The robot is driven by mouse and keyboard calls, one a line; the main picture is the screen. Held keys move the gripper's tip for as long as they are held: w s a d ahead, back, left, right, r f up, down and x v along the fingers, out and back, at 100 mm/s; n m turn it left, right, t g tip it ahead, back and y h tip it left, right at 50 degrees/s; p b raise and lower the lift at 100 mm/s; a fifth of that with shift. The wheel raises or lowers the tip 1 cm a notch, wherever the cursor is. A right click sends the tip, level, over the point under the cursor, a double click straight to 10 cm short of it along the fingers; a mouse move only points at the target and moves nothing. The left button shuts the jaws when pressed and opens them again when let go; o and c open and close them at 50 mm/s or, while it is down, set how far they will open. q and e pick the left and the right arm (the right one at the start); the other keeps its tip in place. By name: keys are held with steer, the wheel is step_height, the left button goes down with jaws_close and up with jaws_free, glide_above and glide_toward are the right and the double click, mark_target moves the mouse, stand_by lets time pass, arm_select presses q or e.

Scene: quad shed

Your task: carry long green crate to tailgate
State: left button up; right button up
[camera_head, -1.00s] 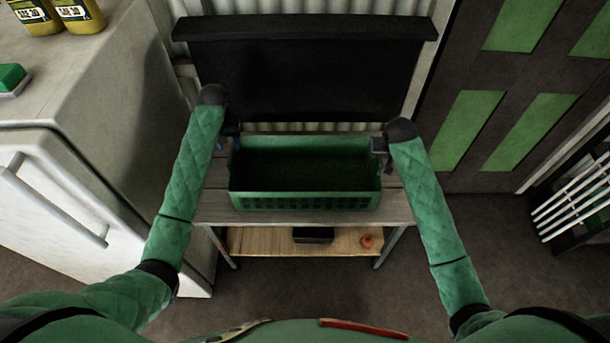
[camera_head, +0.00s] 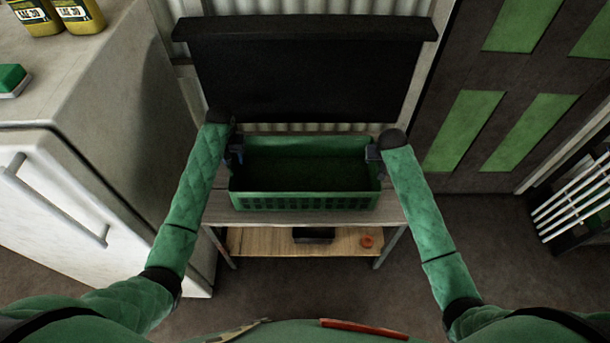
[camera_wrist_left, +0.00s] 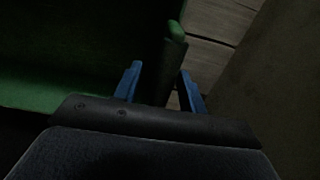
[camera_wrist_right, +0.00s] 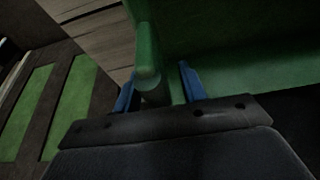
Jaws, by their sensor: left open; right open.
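The long green crate (camera_head: 305,203) stands upright on the wooden bench top, its long side facing me. It looks empty. My left gripper (camera_head: 236,152) is at the crate's left end. In the left wrist view its two blue fingers (camera_wrist_left: 160,88) are apart, with the crate's end wall (camera_wrist_left: 174,60) between them. My right gripper (camera_head: 373,154) is at the right end. In the right wrist view its blue fingers (camera_wrist_right: 158,88) are apart on either side of the other end wall (camera_wrist_right: 147,50). Whether any finger touches the crate I cannot tell. No tailgate can be made out.
The bench (camera_head: 290,217) has a lower shelf (camera_head: 265,242) with a black box (camera_head: 313,236) and an orange ring (camera_head: 367,242). A dark panel (camera_head: 305,75) rises behind. A white fridge (camera_head: 60,190) stands left. A door with green panels (camera_head: 465,130) is right.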

arm_select(q)
jaws_close()
arm_select(e)
jaws_close()
stand_by(1.2)
